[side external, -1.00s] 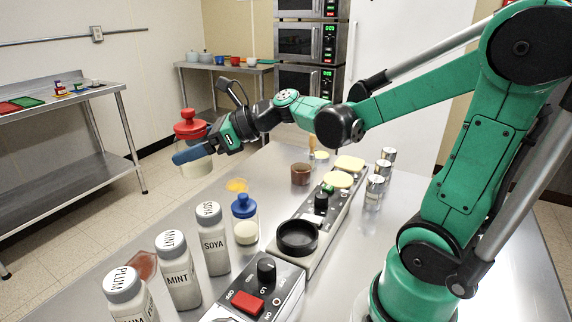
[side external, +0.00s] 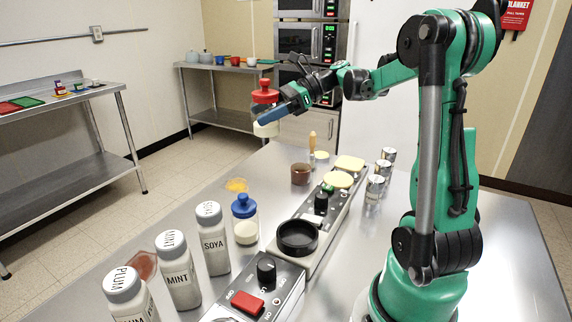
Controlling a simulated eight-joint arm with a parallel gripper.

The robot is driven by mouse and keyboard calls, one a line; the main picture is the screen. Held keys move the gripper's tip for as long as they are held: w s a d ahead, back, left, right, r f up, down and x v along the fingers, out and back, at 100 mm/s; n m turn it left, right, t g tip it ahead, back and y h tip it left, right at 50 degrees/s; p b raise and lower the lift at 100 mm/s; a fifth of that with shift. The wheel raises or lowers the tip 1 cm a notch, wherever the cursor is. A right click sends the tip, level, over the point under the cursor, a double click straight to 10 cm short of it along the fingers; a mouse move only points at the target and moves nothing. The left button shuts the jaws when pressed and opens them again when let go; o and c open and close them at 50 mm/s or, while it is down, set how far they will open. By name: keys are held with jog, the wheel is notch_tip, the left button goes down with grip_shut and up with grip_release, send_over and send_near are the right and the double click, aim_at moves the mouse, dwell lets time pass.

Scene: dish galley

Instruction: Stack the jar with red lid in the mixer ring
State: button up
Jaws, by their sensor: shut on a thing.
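My gripper (side external: 273,114) is shut on the jar with red lid (side external: 265,97). It holds the jar upright, in the air above the far left side of the steel table. The jar has clear walls with pale contents, and the blue fingers hide part of its body. The mixer ring (side external: 297,237) is a black round ring on the long grey base in the middle of the table. It looks empty. The jar is above and beyond the ring, well apart from it.
A jar with a blue lid (side external: 244,219) stands just left of the ring. Shakers marked SOYA (side external: 213,240), MINT (side external: 177,270) and PLUM (side external: 128,295) stand at the front left. A brown jar (side external: 301,174) and several metal-topped shakers (side external: 375,188) stand farther back.

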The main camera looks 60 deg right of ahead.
notch_tip(320, 180, down, 20)
jog(key=shift+r, duration=0.15)
dwell(0.5)
jog(key=o, duration=1.5)
